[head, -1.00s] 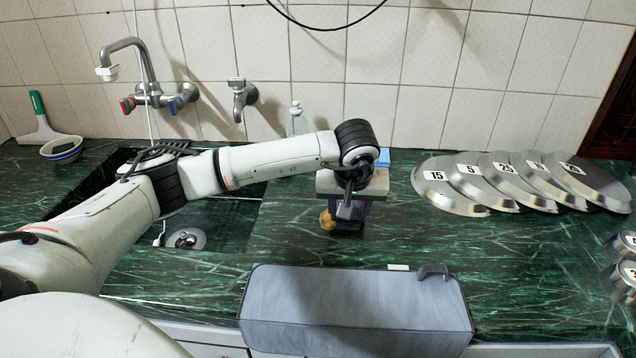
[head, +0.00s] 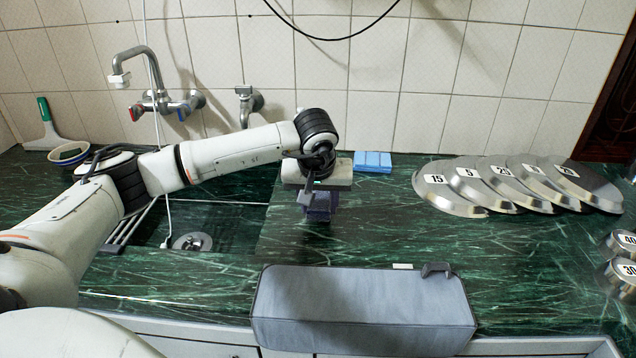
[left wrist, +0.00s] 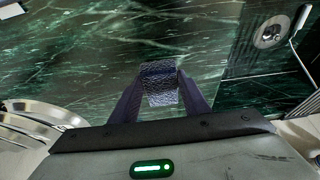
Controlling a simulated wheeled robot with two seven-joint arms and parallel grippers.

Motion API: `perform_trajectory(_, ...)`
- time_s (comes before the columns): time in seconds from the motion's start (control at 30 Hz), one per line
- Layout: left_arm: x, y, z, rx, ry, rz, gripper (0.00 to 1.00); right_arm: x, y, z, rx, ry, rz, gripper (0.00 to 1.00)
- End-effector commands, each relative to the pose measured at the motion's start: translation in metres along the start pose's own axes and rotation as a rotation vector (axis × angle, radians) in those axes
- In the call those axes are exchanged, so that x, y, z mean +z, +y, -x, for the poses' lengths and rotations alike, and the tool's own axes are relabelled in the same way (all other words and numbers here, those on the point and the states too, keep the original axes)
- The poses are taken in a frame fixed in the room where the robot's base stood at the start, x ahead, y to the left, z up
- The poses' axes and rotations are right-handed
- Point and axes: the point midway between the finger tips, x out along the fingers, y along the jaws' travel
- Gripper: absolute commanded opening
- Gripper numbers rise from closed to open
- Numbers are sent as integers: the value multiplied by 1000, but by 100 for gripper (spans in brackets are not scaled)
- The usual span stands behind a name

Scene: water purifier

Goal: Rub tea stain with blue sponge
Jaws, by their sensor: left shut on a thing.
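My left gripper (head: 319,208) is over the green marble counter, right of the sink. It is shut on a dark blue, rough-textured block, the blue sponge (left wrist: 160,82). The sponge sits between the two dark fingers in the left wrist view. In the head view the gripper body covers most of it, and only its lower part shows close to the counter. I see no brown tea stain on the counter now. It may be hidden under the sponge or gripper. My right gripper is not in view.
A light blue pad (head: 373,161) lies by the tiled wall. Overlapping numbered metal discs (head: 448,197) are at the right. A grey box (head: 362,312) stands at the front edge. The sink, a bowl (head: 69,153) and taps are left. The middle counter is clear.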

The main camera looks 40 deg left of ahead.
Motion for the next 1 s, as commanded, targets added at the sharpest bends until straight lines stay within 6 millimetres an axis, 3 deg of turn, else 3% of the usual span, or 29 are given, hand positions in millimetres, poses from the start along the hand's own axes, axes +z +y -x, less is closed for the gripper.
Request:
perform_trajectory(0.53,-19,-6,48,-4,-2,8,24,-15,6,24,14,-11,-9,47)
perform_trajectory(1.0,-20,-7,51,-5,-2,9,24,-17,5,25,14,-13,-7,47)
